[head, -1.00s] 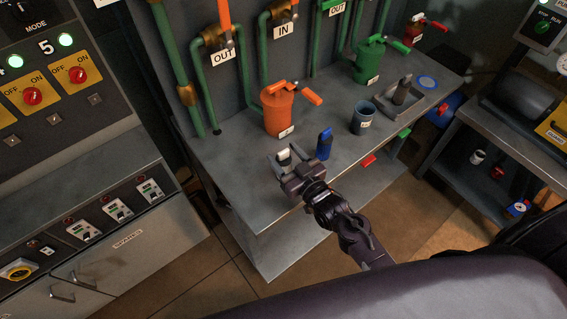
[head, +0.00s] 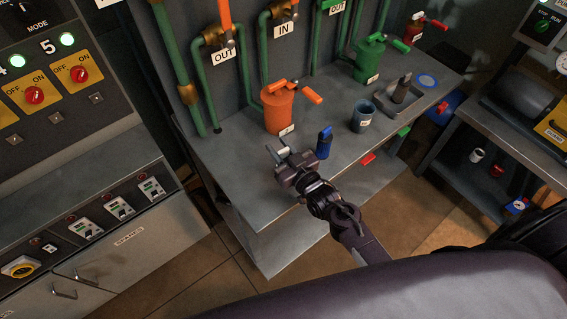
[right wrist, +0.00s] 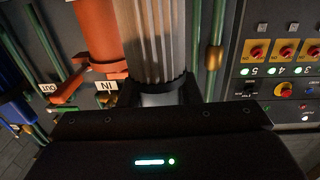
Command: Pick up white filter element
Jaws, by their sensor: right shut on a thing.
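The white filter element (right wrist: 153,40) is a pale, pleated cylinder in the right wrist view. It stands between the two dark fingers of my right gripper (right wrist: 160,88), which is shut on its lower part. In the head view my right gripper (head: 279,153) is over the left front part of the grey bench, and only a small pale part of the filter element (head: 284,151) shows between the fingers. I cannot tell whether it touches the bench. My left gripper is not in view.
A blue bottle-like object (head: 324,143) stands close right of my gripper. An orange housing (head: 278,110) is just behind, with a blue-grey cup (head: 363,116) and green housing (head: 369,62) farther right. The bench (head: 235,165) is clear to the left.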

